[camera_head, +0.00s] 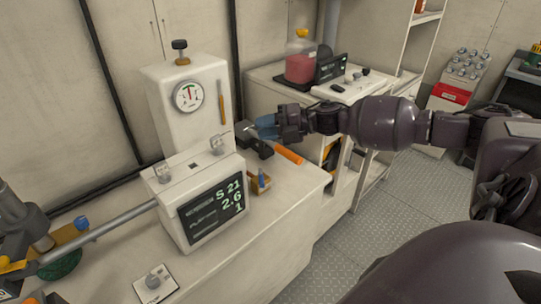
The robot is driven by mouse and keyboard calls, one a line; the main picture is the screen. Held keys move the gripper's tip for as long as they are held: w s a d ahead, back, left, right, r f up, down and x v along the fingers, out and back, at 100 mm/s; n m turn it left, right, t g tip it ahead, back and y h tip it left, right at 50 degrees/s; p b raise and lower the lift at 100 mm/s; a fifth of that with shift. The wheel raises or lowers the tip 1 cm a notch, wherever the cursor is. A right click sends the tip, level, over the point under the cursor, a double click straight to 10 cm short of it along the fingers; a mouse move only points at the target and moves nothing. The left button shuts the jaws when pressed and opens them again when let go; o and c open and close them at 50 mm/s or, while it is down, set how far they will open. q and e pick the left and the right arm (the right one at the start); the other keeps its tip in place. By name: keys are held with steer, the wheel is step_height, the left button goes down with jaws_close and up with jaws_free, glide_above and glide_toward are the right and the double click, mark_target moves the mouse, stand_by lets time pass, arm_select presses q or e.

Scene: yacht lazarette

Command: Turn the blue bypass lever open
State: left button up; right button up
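My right gripper (280,123) reaches in from the right, over the counter beside the white gauge housing. A blue part (265,121) shows right at its fingertips. It looks like the blue lever, but I cannot tell whether the fingers close on it or only touch it. A short pale stem and a dark fitting (255,143) sit just left of and below the fingertips. The dark fingers partly hide the blue part.
The white gauge housing (158,118) and a display unit (184,230) stand left of my gripper. An orange cylinder (289,154) and a small box (259,184) lie on the counter (292,188). A jug of red liquid (300,66) stands behind. Grey pipework (98,232) is at left.

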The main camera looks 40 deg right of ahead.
steer(key=m+t+h+p, duration=0.4)
steer(key=m+t+h, duration=0.25)
steer(key=h, duration=0.25)
glide_toward(262, 179)
steer(key=shift+m+g, duration=0.25)
steer(key=shift+g, duration=0.1)
steer(key=b+x, duration=0.1)
steer(key=x, duration=0.7)
steer(key=shift+w+a+f, duration=0.1)
steer(key=shift+w+f, duration=0.1)
steer(key=shift+w, duration=0.1)
steer(key=shift+w+a, duration=0.15)
steer(key=shift+w, duration=0.4)
arm_select(q)
steer(key=shift+s+d+r, duration=0.7)
steer(key=shift+d+r, duration=0.05)
steer(key=shift+d, duration=0.05)
arm_select(e)
steer(key=shift+w, duration=0.1)
